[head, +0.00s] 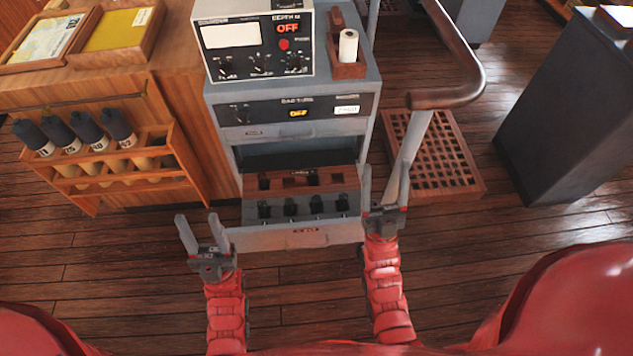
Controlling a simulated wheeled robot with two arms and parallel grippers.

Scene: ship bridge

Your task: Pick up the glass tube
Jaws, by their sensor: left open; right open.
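I cannot make out a clear glass tube for certain. Several tube-like items with dark upper ends and white number labels (88,128) stand tilted in a wooden rack at the left. A white cylinder (348,47) stands upright in a small wooden holder on top of the grey cabinet; whether it is glass I cannot tell. My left gripper (197,217) is open and empty, low in front of the cabinet's left side. My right gripper (385,167) is open and empty, at the cabinet's right edge, below the white cylinder in the picture.
The grey cabinet (226,140) carries a depth instrument (252,45). Its lower shelf has a wooden block (285,181) and a row of dark pegs. A curved handrail (450,97) stands to the right, near a wooden grating (445,165) and a dark cabinet (570,110). Plank floor is open in front.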

